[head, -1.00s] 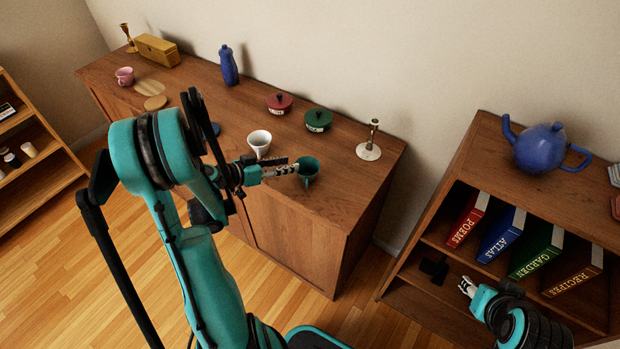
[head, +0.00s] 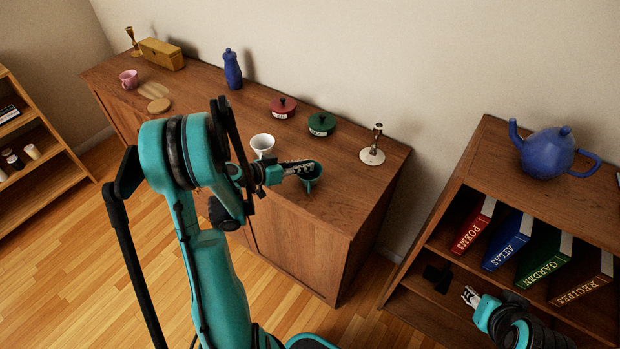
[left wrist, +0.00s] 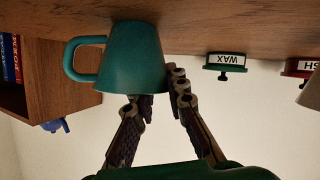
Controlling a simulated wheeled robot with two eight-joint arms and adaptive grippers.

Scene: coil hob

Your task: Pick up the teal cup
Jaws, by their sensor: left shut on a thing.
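The teal cup (head: 312,182) is near the front edge of the brown cabinet top, towards its right end. In the left wrist view the teal cup (left wrist: 132,62) shows large, with the cabinet top at the top of the picture and its handle to the left. My left gripper (head: 304,168) reaches it from the left in the head view and is shut on it. One finger of my left gripper (left wrist: 160,90) lies along the cup's right side; the other is partly hidden behind the rim. I cannot tell any gap under the cup. My right gripper (head: 470,296) is far off, by the bookshelf.
A white cup (head: 262,143) stands close to my left wrist. A bookshelf (head: 470,160) with a blue teapot (head: 547,153) stands at the right.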

